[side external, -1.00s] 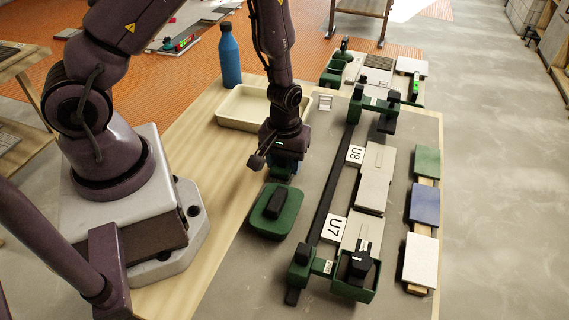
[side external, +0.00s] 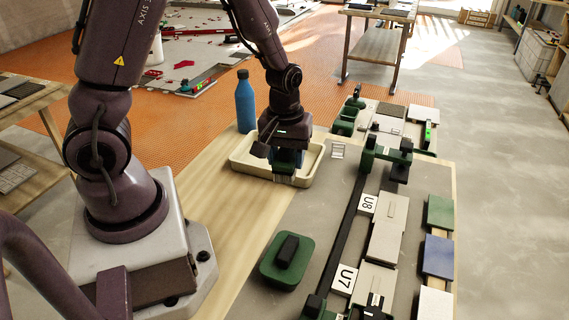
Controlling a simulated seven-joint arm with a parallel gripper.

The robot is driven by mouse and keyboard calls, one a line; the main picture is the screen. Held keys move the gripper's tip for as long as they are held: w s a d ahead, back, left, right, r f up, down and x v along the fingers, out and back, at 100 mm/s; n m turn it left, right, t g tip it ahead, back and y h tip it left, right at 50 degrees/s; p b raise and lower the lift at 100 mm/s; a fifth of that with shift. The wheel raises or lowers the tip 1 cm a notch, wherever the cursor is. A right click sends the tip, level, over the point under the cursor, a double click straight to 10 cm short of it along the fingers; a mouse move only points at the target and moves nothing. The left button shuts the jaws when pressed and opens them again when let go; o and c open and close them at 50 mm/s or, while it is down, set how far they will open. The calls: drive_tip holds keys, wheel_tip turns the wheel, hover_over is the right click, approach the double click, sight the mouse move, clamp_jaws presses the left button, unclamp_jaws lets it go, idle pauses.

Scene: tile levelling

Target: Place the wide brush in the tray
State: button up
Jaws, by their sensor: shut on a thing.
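The cream tray (side external: 240,165) stands at the back of the wooden bench, beside the blue bottle. My gripper (side external: 287,152) is over the right part of the tray, pointing down. It is shut on the wide brush (side external: 284,178), whose pale bristles face down at the tray's front right side. The brush's handle is mostly hidden by my gripper. I cannot tell whether the bristles touch the tray or hang just above it.
A blue bottle (side external: 245,102) stands close behind the tray. A green block with a black handle (side external: 287,250) lies in front.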

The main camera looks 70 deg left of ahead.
drive_tip(key=s+a+r+m, duration=0.2)
drive_tip(key=s+a, duration=0.4)
drive_tip(key=a, duration=0.3)
drive_tip(key=w+a+f, duration=0.2)
drive_tip(key=w+f, duration=0.1)
drive_tip(key=w+a+f, duration=0.3)
drive_tip(key=w, duration=0.1)
drive_tip(key=w+a+f, duration=0.2)
drive_tip(key=w+f, duration=0.1)
drive_tip(key=shift+w+a+f, duration=0.15)
drive_tip(key=shift+w+a, duration=0.1)
drive_tip(key=shift+a, duration=0.05)
drive_tip(key=shift+w+f, duration=0.1)
drive_tip(key=shift+f, duration=1.5)
drive_tip(key=shift+f, duration=0.1)
drive_tip(key=o, duration=1.2)
